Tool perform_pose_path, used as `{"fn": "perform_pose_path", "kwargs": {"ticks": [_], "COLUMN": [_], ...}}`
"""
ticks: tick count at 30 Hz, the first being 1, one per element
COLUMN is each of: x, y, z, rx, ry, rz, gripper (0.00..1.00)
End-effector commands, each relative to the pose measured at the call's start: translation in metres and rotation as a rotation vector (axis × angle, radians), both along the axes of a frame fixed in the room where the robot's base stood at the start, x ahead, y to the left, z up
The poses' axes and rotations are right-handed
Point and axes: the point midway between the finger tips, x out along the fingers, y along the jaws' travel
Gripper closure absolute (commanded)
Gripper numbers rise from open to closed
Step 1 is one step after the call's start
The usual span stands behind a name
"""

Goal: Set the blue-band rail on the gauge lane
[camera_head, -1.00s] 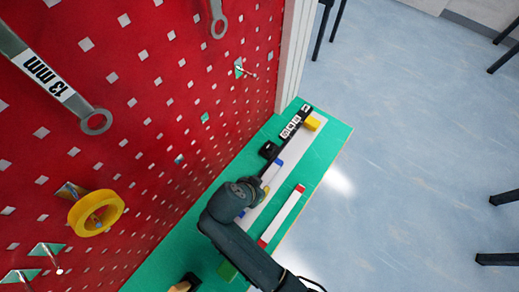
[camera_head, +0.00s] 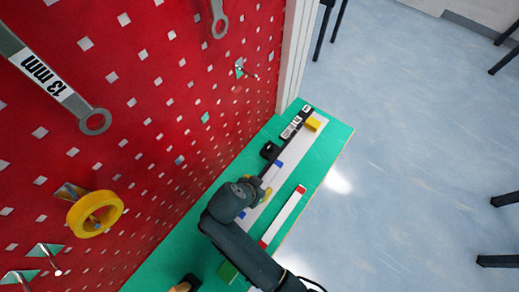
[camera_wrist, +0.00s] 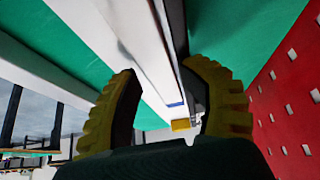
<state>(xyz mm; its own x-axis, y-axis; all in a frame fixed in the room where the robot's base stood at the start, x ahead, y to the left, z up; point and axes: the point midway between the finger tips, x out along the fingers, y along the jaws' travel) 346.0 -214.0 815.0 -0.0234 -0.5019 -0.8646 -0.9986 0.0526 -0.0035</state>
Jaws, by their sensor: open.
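The blue-band rail (camera_head: 272,174) is a slim white bar with blue ends, lying on a pale strip (camera_head: 303,143) on the green bench. Its blue end (camera_wrist: 175,104) shows in the wrist view, between my fingers. My gripper (camera_head: 261,191) is open, with its yellow fingers (camera_wrist: 164,72) on either side of the rail. I cannot tell whether they touch it. My arm hides part of the rail. A black bar with white labels (camera_head: 292,127) runs along the strip's far part; I cannot tell whether this is the gauge lane.
A white rail with red ends (camera_head: 283,217) lies on the bench to the right. A yellow block (camera_head: 313,124) sits at the strip's far end, with a small black block (camera_head: 269,150) to the left. The red pegboard (camera_head: 165,100) bounds the left side.

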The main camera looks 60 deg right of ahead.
Motion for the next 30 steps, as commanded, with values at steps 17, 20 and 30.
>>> {"fn": "perform_pose_path", "kwargs": {"ticks": [17,20,30], "x": [0.003,0.003,0.003], "y": [0.058,0.060,0.061], "z": [0.105,0.110,0.111], "rx": [0.003,0.003,0.003], "ry": [0.004,0.004,0.003], "rz": [0.003,0.002,0.002], "gripper": [0.54,0.54,0.54]}}
